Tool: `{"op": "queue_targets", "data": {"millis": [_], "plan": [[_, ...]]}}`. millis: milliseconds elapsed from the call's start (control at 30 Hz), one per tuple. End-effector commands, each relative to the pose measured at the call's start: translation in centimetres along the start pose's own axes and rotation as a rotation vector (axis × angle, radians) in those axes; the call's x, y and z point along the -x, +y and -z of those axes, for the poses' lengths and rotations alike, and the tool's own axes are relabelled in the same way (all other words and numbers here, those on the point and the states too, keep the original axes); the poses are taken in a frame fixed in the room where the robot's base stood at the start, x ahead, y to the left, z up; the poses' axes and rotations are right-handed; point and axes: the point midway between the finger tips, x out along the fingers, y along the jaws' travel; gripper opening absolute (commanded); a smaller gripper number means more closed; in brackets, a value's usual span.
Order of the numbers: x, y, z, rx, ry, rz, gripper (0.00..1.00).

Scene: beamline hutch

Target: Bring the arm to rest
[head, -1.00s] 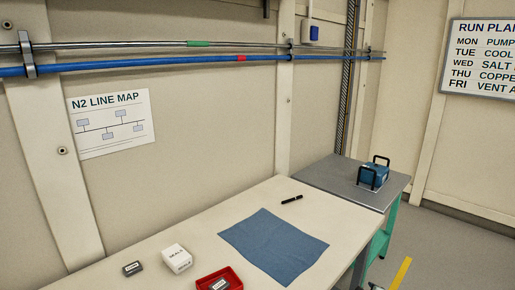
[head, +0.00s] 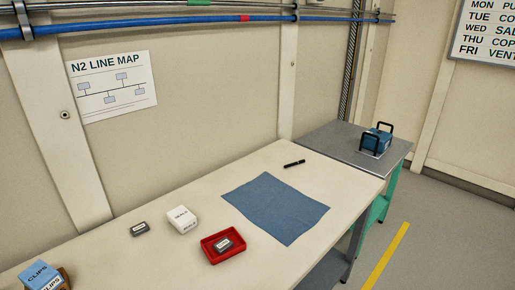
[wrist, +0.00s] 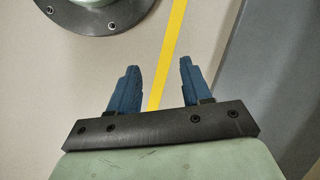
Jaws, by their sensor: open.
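My gripper (wrist: 157,80) shows in the wrist view, with its two blue fingers apart and nothing between them. Below the fingers I see the floor with a yellow stripe (wrist: 172,45). My arm and gripper are not visible in the head view.
The white bench (head: 165,262) holds a blue cloth (head: 275,207), a red tray (head: 208,251) with a dark labelled block in it, a white box (head: 181,219), another dark block (head: 140,228), a black pen (head: 294,164) and clips boxes (head: 40,275). A blue handled case (head: 375,141) stands on the grey side table (head: 338,138).

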Motion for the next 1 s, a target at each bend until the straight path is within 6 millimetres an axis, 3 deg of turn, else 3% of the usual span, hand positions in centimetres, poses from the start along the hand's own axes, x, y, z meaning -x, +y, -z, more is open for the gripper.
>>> {"op": "queue_targets", "data": {"millis": [33,100,267,1000], "plan": [[-0.3,0.8,-3.0,0.058,-0.056,-0.056,0.49],[-0.7,2.0,-5.8,0.127,-0.124,-0.126,0.49],[-0.8,4.1,-9.8,0.23,-0.229,-0.235,0.49],[-0.8,4.1,-9.8,0.23,-0.229,-0.235,0.49]]}}
